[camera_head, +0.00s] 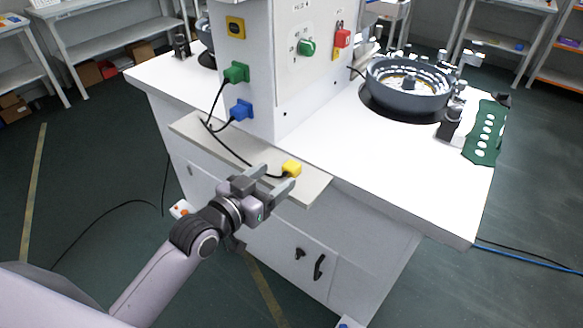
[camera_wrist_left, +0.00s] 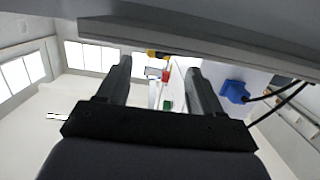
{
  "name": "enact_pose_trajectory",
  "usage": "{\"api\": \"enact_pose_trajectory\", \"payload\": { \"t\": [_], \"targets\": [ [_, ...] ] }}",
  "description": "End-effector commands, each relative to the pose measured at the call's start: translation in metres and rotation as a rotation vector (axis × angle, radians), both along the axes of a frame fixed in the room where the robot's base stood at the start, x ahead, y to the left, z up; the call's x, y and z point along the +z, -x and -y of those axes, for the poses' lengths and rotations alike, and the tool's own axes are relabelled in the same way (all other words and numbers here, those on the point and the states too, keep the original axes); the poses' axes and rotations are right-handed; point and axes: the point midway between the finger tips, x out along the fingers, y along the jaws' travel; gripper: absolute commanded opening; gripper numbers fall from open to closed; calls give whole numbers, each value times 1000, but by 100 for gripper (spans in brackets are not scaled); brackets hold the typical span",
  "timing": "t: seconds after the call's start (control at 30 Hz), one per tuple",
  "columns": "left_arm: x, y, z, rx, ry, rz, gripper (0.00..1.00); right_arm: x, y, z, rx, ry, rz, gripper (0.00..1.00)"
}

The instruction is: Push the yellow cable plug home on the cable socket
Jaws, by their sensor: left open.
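The yellow cable plug (camera_head: 292,168) lies on the narrow grey ledge (camera_head: 313,188), near its right end, with a black cable running from it to the left. The cable socket (camera_head: 235,27), a yellow frame with a dark middle, is high on the cabinet's side panel, with no plug in it. My left gripper (camera_head: 276,180) is open at the ledge's front edge, its fingers pointing towards the plug, apparently not around it. In the left wrist view, a small yellow patch (camera_wrist_left: 152,54), apparently the plug, shows beyond the open fingers (camera_wrist_left: 159,70). My right gripper is out of view.
A green plug (camera_head: 236,73) and a blue plug (camera_head: 241,110) sit on the panel below the yellow socket, with black cables hanging near the ledge. A round dark bowl feeder (camera_head: 408,85) stands on the white worktop (camera_head: 432,185) at the right.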

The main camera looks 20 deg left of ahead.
Motion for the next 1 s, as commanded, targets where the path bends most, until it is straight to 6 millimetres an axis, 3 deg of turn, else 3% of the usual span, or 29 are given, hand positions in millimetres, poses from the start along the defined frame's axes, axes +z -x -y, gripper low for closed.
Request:
{"api": "enact_pose_trajectory", "payload": {
  "t": [0.4, 0.73, 0.77, 0.9, 0.93, 1.0],
  "targets": [
    [-6, -43, 18, 2, 1, 1, 66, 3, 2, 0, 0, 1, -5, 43],
    [-7, -48, 20, 2, 1, 0, 66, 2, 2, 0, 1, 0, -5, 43],
    [-7, -48, 20, 2, 1, 0, 63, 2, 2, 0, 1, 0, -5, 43],
    [-7, -48, 20, 2, 1, 0, 17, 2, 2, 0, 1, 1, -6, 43],
    [-7, -48, 20, 2, 1, 0, 11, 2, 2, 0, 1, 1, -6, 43],
    [-7, -48, 20, 2, 1, 0, 10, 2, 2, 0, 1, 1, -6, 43]
  ]
}}
